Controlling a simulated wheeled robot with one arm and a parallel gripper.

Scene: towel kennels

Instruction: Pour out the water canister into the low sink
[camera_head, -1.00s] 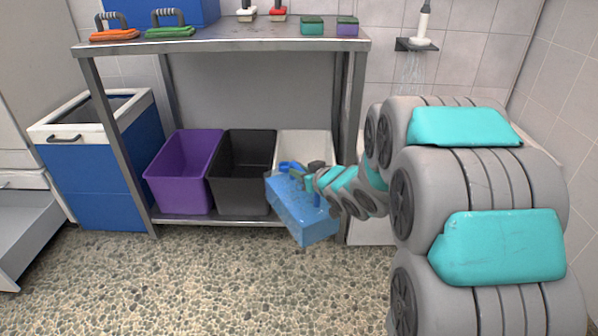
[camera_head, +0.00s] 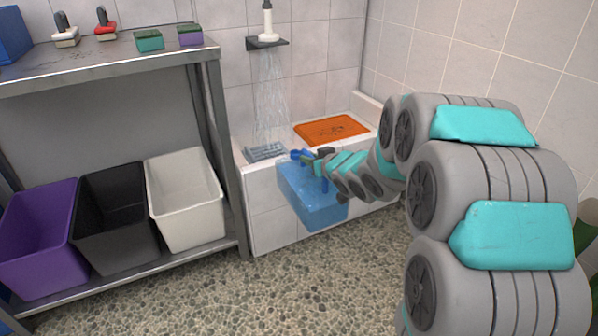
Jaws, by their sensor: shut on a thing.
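The water canister (camera_head: 312,197) is a translucent blue box with a blue handle and hangs tilted in front of the low sink's tiled front wall. My gripper (camera_head: 318,160) is shut on the canister at its handle end; the fingers are small and partly hidden by the wrist. The low sink (camera_head: 262,205) is a white tiled basin in the corner at the right of the table. A shower head (camera_head: 267,22) on the wall sprays water down into its left part, onto a grey grate (camera_head: 265,152).
An orange tray (camera_head: 332,129) lies on the sink's back right part. A metal table (camera_head: 110,58) stands at the left, with brushes and sponges on top. Purple (camera_head: 40,235), black (camera_head: 115,215) and white (camera_head: 188,205) bins stand on its lower shelf. The pebbled floor in front is clear.

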